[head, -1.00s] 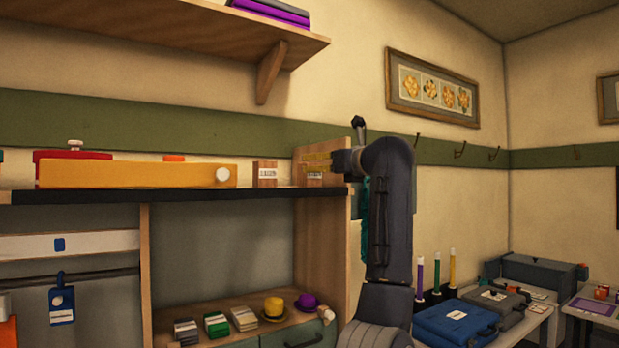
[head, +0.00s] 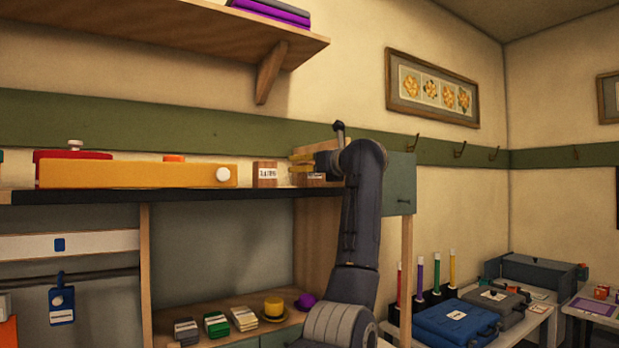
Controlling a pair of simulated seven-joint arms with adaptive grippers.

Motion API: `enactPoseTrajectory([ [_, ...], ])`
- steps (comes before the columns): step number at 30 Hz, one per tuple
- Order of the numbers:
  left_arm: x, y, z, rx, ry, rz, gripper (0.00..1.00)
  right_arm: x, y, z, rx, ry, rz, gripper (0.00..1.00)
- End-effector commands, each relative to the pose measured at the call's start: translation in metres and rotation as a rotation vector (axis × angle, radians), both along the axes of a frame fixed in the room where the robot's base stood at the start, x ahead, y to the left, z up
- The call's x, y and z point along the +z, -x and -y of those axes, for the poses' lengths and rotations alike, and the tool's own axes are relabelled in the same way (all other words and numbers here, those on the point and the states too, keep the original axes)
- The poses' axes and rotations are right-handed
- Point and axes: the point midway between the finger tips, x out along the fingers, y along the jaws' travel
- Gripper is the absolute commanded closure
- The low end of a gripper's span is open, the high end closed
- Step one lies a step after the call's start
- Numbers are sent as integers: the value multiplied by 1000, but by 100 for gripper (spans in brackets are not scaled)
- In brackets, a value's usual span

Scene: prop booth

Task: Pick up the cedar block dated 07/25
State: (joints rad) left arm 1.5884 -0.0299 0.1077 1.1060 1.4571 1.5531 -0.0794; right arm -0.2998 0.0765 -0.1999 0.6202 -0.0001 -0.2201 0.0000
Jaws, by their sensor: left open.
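Two cedar blocks with white labels stand on the dark-edged shelf. The left block (head: 265,175) shows fully, but its label is too small to read surely. The second block (head: 314,179) is just right of it, mostly hidden behind my gripper, with only a strip of its label showing. My right gripper is not in view.
A long yellow box (head: 130,175) with a white knob lies left of the blocks, a red box (head: 70,155) behind it. A green-grey cabinet panel (head: 400,185) stands right of my arm. A wooden shelf (head: 180,38) hangs above. Hats and small stacks sit below.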

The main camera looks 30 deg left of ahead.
Motion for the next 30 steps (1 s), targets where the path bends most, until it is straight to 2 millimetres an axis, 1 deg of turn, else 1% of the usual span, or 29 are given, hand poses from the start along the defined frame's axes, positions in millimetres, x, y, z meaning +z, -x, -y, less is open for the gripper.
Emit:
enactPoseTrajectory([
  [4, 0, 0, 0, 0, 0, 0, 26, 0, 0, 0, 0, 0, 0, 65],
  [18, 0, 0, 1, 0, 0, 0, 81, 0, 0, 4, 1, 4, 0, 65],
  [20, 0, 0, 1, 0, 0, 0, 87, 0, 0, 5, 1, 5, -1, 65],
  [30, 2, 1, 0, 1, -1, 0, 87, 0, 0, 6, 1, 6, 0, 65],
])
